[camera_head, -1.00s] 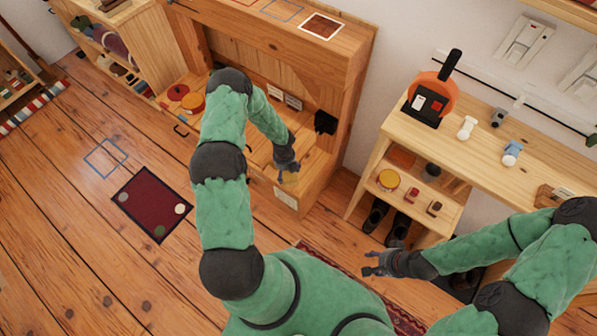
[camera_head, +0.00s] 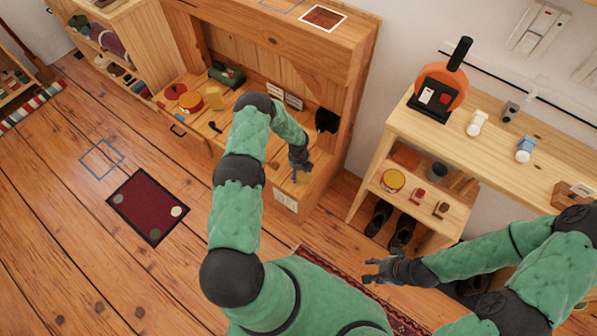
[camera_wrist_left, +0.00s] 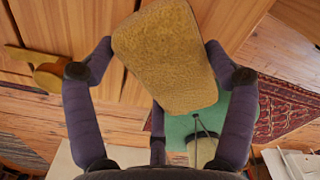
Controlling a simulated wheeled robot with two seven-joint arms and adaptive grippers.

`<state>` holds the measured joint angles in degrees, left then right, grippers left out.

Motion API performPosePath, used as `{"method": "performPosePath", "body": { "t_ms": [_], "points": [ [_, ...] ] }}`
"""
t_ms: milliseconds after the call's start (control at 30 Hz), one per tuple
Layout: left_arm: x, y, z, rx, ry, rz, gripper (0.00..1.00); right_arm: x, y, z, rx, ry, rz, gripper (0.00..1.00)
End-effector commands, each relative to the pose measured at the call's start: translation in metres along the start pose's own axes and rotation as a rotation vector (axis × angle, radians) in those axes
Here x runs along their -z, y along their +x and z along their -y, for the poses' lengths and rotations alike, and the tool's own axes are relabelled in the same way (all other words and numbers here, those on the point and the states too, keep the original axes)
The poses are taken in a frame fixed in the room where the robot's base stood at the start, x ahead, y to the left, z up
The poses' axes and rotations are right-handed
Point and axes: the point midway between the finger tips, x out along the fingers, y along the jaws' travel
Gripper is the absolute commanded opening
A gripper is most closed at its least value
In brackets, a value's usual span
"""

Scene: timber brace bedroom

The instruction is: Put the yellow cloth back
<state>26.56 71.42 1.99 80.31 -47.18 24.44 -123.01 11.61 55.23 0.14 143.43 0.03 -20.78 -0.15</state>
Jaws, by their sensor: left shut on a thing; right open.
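The yellow cloth (camera_wrist_left: 168,55) shows in the left wrist view as a folded, rounded pad between the fingers of my left gripper (camera_wrist_left: 166,60). My left gripper is shut on it. In the head view the same gripper (camera_head: 301,170) is over the right end of the wooden desk, with the cloth small and mostly hidden at its fingertips. I cannot tell whether the cloth touches the desk. My right gripper (camera_head: 378,270) is open and empty, low over the floor in front of the shelf table.
A dark red mat (camera_head: 148,205) lies on the open floor at left.

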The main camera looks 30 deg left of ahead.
Motion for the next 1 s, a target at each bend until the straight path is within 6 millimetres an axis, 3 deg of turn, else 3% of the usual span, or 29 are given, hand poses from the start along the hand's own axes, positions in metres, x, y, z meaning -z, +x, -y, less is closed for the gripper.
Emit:
{"method": "performPosePath", "body": {
  "t_ms": [333, 367, 400, 833, 1000],
  "points": [
    [-0.001, 0.002, 0.0, 0.001, -0.001, 0.003, 0.58, 0.0, -0.001, 0.0, 0.0, 0.0, 0.0, 0.47],
    [-0.002, 0.001, 0.0, 0.001, -0.001, 0.003, 0.93, 0.0, -0.001, 0.0, 0.0, 0.0, 0.0, 0.47],
    [-0.001, 0.001, 0.0, 0.001, -0.001, 0.003, 1.0, 0.0, -0.001, 0.0, 0.0, 0.0, 0.0, 0.47],
    [-0.001, -0.002, 0.0, 0.001, 0.0, 0.003, 1.0, 0.0, -0.001, 0.0, 0.0, 0.0, 0.0, 0.47],
    [-0.002, -0.025, 0.0, 0.001, 0.0, 0.005, 1.0, 0.0, -0.011, 0.004, 0.0, 0.0, 0.0, 0.47]
  ]
}}
